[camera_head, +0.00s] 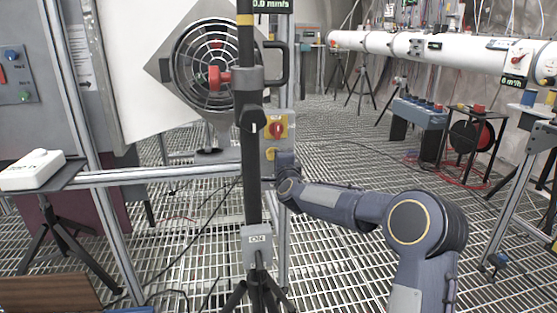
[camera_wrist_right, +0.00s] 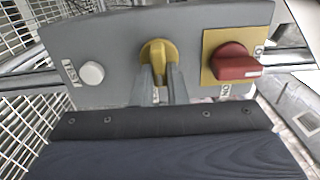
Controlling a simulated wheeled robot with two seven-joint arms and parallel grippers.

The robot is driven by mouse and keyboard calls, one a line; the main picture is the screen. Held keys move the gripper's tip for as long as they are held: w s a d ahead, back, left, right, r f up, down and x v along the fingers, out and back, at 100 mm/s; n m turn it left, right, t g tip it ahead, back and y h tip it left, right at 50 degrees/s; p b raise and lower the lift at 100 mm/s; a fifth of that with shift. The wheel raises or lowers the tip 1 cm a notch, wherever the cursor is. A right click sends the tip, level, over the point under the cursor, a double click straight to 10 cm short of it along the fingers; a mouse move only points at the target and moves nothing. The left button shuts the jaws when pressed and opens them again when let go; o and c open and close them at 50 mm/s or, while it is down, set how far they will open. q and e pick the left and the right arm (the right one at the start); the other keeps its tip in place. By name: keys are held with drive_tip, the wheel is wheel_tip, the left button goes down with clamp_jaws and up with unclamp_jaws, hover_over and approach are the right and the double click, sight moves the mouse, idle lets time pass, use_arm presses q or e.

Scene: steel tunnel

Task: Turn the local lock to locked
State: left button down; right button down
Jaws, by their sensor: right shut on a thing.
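A grey control box (camera_wrist_right: 115,35) fills the upper part of the right wrist view. On it sit a yellow rotary knob (camera_wrist_right: 155,48), a red rotary handle (camera_wrist_right: 235,66) on a yellow plate, and a white button (camera_wrist_right: 92,72). My right gripper (camera_wrist_right: 158,78) is shut on the yellow knob, one finger on each side of its grip. The grip stands about upright in this view; its label is mostly hidden by the fingers. In the head view the red handle (camera_head: 276,129) shows on the post, with my right gripper (camera_head: 283,157) just below it. My left gripper is not in view.
A black pole (camera_head: 250,170) on a tripod stands in front of the box. A round fan (camera_head: 212,65) is behind it, left. A metal rail (camera_head: 160,175) crosses at the left, beside a white box (camera_head: 35,168). Grating floor is open at the middle right.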

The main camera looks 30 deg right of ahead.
drive_tip(key=c, duration=1.4)
unclamp_jaws()
drive_tip(key=shift+c, duration=0.2)
drive_tip(key=v, duration=0.7)
drive_tip(key=shift+s+p, duration=0.4)
drive_tip(key=shift+p, duration=0.05)
